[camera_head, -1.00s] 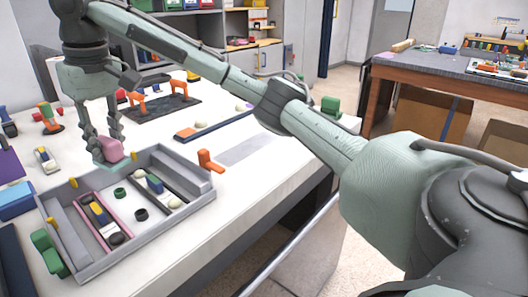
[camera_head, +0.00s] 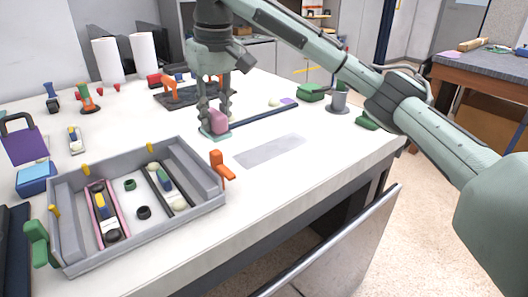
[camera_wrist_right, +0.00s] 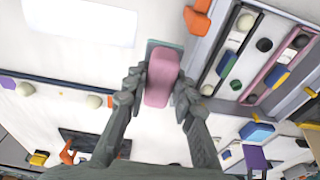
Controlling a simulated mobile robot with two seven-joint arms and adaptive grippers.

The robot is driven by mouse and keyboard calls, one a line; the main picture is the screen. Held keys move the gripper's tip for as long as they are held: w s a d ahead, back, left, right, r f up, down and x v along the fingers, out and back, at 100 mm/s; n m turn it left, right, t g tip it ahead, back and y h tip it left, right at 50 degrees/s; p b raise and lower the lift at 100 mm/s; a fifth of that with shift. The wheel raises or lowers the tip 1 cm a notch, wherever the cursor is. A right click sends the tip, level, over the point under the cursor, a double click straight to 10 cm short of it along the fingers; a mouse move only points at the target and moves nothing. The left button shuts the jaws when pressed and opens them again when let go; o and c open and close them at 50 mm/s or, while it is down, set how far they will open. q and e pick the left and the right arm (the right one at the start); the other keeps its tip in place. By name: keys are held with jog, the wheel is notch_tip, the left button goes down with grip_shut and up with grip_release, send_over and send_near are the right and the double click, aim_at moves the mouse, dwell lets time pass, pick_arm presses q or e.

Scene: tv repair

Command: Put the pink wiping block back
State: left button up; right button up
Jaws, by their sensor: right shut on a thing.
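The pink wiping block (camera_head: 219,121) is upright between the fingers of my right gripper (camera_head: 214,108), right of the grey tray's far corner and beside a long dark strip. In the right wrist view the pink block (camera_wrist_right: 162,77) sits between both fingertips of the right gripper (camera_wrist_right: 160,92), which is shut on it. A teal pad (camera_head: 211,134) shows at the block's lower end; I cannot tell whether it is attached to the block or whether it touches the table. My left gripper is out of view.
The grey tray (camera_head: 205,208) holds narrow pink-edged and dark-edged trays and small rings. An orange clamp (camera_head: 221,165) is on its right side. The dark strip (camera_head: 262,118) lies behind a flat grey sheet (camera_head: 270,151). White table surface is clear around the sheet.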

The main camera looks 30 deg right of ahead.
jog(key=d+f, duration=0.1)
jog(key=d, duration=0.2)
jog(key=s+d+f, duration=0.1)
jog(key=d+f, duration=0.1)
jog(key=d, duration=0.1)
jog(key=d+f, duration=0.2)
jog(key=d, duration=0.1)
jog(key=shift+s+f, duration=0.25)
jog(key=shift+s, duration=0.15)
jog(key=shift+f, duration=2)
jog(key=shift+f, duration=0.1)
jog(key=o, duration=1)
